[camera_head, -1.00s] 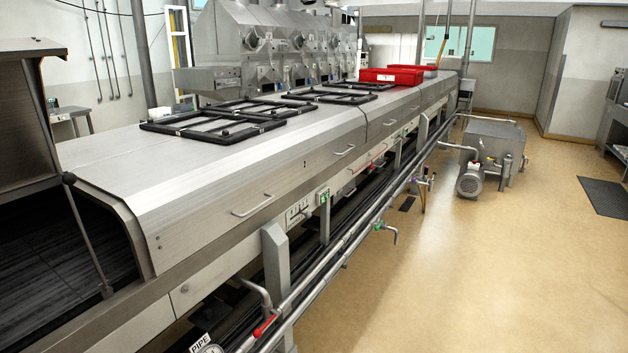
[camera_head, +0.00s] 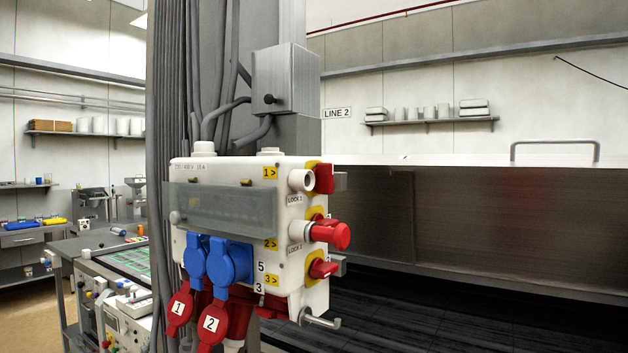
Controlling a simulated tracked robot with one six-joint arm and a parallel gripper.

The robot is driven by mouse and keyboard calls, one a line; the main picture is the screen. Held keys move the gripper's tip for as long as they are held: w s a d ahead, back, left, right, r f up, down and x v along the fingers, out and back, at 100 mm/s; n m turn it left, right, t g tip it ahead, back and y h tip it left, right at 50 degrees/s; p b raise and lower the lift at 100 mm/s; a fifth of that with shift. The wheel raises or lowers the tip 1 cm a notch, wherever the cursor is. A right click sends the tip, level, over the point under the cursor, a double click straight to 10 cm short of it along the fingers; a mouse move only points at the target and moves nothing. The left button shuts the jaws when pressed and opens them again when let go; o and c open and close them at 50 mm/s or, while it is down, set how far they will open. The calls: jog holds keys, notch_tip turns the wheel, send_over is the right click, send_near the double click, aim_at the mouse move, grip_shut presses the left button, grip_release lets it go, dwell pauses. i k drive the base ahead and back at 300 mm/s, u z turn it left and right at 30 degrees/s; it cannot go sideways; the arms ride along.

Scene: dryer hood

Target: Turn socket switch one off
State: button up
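A white socket box (camera_head: 245,235) is mounted on a grey column in the middle of the view. Its right side carries red rotary switches on yellow plates. The top one, switch one (camera_head: 323,178), is beside the yellow label marked 1. The middle switch (camera_head: 332,234) is beside label 2, with a red cylindrical part sticking out. The bottom switch (camera_head: 322,268) is beside label 3. Which setting each handle marks cannot be read clearly. Blue socket covers (camera_head: 229,263) and red covers numbered 1 and 2 hang below. My gripper is not in view.
The grey column (camera_head: 232,75) with cables and a small metal box (camera_head: 286,78) rises behind the socket box. A steel machine hood (camera_head: 480,225) with a handle is at the right. A cluttered workbench (camera_head: 110,270) stands at the left. A hook (camera_head: 320,319) juts from the box's lower right.

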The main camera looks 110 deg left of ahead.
aim_at(323, 171)
jog(key=u, duration=3.65)
jog(key=i, duration=1)
